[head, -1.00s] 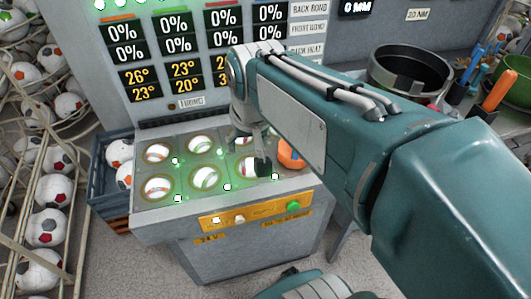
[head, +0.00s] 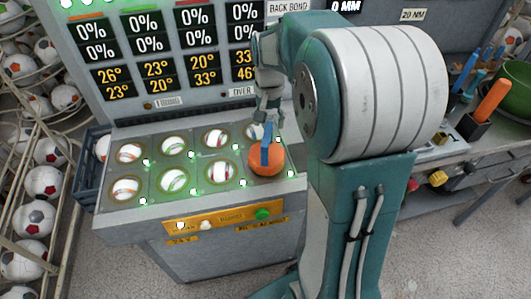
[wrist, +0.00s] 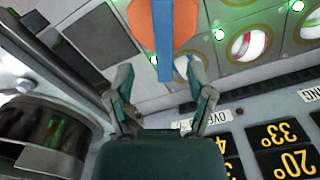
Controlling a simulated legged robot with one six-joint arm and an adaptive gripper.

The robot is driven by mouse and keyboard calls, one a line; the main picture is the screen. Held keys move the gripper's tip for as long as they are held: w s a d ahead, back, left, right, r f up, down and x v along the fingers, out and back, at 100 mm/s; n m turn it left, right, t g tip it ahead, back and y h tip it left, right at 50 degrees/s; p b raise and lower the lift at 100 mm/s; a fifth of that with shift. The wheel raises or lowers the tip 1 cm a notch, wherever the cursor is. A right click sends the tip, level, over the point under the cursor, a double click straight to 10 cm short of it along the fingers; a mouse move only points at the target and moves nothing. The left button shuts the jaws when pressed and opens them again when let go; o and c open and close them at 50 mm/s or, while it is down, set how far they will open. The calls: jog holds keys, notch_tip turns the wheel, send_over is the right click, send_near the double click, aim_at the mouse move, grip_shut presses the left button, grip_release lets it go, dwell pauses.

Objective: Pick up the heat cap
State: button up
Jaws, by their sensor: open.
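The heat cap is an orange round body (head: 272,162) with a blue strap-like handle (head: 266,146). It sits on the right front position of the press bed, and its orange part (wrist: 145,22) and blue handle (wrist: 164,40) show at the top of the wrist view. My gripper (head: 270,116) is just behind and above the cap in the head view. In the wrist view my gripper (wrist: 158,68) is open, one finger on each side of the handle's end in the picture. I cannot tell whether the handle is at the fingers' depth. Nothing is held.
The press bed (head: 110,208) holds several balls in lit round seats left of and behind the cap. A display panel (head: 185,50) rises behind it. A bench with an orange-handled tool (head: 492,100) stands right. Racks of footballs (head: 42,182) stand left.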

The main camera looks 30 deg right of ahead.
aim_at(267, 133)
jog(key=f, duration=0.5)
jog(key=shift+w+f, duration=0.15)
jog(key=shift+w, duration=0.05)
jog(key=shift+a+f, duration=0.1)
jog(key=shift+f, duration=0.15)
jog(key=shift+r, duration=0.1)
grip_shut()
